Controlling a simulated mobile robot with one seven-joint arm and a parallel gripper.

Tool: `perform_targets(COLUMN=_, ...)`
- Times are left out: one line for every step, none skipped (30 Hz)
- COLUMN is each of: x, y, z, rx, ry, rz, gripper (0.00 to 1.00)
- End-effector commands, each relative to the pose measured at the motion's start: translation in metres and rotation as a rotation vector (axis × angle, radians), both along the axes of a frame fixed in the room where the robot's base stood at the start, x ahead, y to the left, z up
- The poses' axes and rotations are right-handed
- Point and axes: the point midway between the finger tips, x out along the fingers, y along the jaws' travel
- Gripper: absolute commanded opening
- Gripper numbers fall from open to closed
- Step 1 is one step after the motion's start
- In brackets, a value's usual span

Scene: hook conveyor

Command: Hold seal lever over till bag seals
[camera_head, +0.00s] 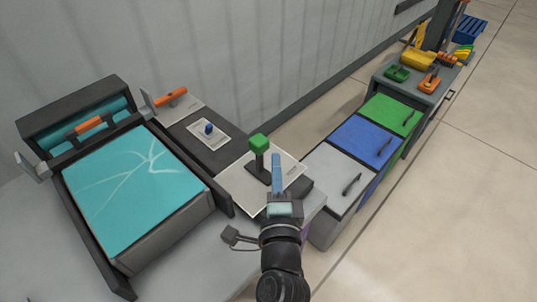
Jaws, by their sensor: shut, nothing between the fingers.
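A lever with a green knob (259,143) stands on a pale plate (239,192) near the middle of the view. A small blue toggle (209,129) sits on another pale plate behind it to the left. Nothing in view marks which one is the seal lever. A teal bag-like sheet (125,200) with pale crease lines lies in a dark-framed machine at the left. My gripper (276,160) is shut and empty, just right of the green-knobbed lever. Whether it touches the lever's post I cannot tell.
Orange handles (171,97) stand at the machine and the bench's back edge. White, blue and green lidded bins (381,138) run to the right. A grey bench (421,94) beyond holds coloured items. A wall stands behind; open floor lies right.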

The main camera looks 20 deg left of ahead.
Motion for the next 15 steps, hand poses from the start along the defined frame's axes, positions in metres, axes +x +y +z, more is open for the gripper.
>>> perform_targets(x=0.003, y=0.007, z=0.004, rx=0.000, ry=-0.001, rz=0.001, gripper=0.00)
perform_targets(x=0.004, y=0.009, z=0.004, rx=0.000, ry=-0.001, rz=0.000, gripper=0.00)
perform_targets(x=0.005, y=0.012, z=0.004, rx=0.000, ry=-0.001, rz=-0.001, gripper=0.00)
perform_targets(x=0.006, y=0.014, z=0.003, rx=0.000, ry=0.000, rz=-0.001, gripper=0.00)
perform_targets(x=0.006, y=0.016, z=0.002, rx=0.000, ry=0.000, rz=-0.001, gripper=0.00)
perform_targets(x=0.007, y=0.018, z=0.002, rx=0.000, ry=-0.001, rz=-0.001, gripper=0.00)
perform_targets(x=0.007, y=0.019, z=0.002, rx=0.000, ry=-0.002, rz=-0.001, gripper=0.00)
perform_targets(x=0.007, y=0.019, z=0.002, rx=0.000, ry=-0.002, rz=-0.002, gripper=0.00)
perform_targets(x=0.007, y=0.020, z=0.001, rx=0.000, ry=-0.002, rz=-0.002, gripper=0.00)
perform_targets(x=0.007, y=0.020, z=0.001, rx=0.000, ry=-0.002, rz=-0.002, gripper=0.00)
perform_targets(x=0.007, y=0.020, z=0.001, rx=0.000, ry=-0.002, rz=-0.002, gripper=0.00)
perform_targets(x=0.007, y=0.020, z=0.001, rx=0.000, ry=-0.002, rz=-0.002, gripper=0.00)
perform_targets(x=0.007, y=0.020, z=0.001, rx=0.000, ry=-0.002, rz=-0.002, gripper=0.00)
perform_targets(x=0.007, y=0.020, z=0.001, rx=0.000, ry=-0.002, rz=-0.002, gripper=0.00)
perform_targets(x=0.007, y=0.020, z=0.001, rx=0.000, ry=-0.002, rz=-0.002, gripper=0.00)
